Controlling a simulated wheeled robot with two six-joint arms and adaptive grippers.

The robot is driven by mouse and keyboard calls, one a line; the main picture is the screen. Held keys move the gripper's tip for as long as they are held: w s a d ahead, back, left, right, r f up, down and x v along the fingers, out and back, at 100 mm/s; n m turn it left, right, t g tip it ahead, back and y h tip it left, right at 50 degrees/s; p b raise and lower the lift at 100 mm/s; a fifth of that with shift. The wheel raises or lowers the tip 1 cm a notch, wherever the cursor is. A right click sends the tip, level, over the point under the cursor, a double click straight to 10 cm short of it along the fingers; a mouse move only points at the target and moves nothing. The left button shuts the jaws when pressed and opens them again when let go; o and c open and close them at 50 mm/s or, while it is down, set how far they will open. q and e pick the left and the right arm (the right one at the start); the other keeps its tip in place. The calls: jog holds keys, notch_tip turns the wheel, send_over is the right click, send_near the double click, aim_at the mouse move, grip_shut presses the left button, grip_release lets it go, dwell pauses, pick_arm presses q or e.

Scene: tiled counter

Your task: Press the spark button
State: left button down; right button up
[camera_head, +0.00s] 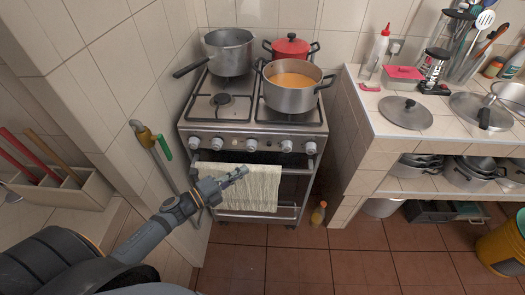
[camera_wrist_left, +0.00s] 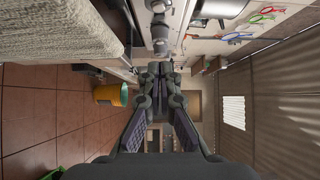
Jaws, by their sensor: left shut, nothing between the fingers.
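The stove (camera_head: 252,132) stands against the back wall, with a row of several round knobs (camera_head: 252,144) along its front panel. I cannot make out which small part of the panel is the spark button. My left gripper (camera_head: 240,172) is shut and empty, just below and in front of the knob row, over the hanging towel. In the left wrist view its fingers (camera_wrist_left: 160,70) meet at the tips, with a metallic knob (camera_wrist_left: 160,42) just beyond them. A gap or contact with the panel cannot be judged. My right gripper is not in view.
A pale towel (camera_head: 262,192) hangs on the oven handle. A pot of orange soup (camera_head: 292,98), a grey pot (camera_head: 228,55) and a red pot (camera_head: 291,47) stand on the stove. A green-handled gas valve (camera_head: 164,146) is on the left wall. The tiled counter is at right.

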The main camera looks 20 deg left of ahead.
aim_at(269, 144)
pick_arm(q)
jog(key=x, duration=0.3)
jog(key=a+p+x, duration=0.1)
jog(key=x, duration=0.3)
jog(key=w+p+x, duration=0.1)
jog(key=x, duration=0.2)
jog(key=shift+w+a, duration=0.25)
jog(key=shift+a, duration=0.05)
jog(key=shift+w+a, duration=0.15)
jog(key=shift+w, duration=0.35)
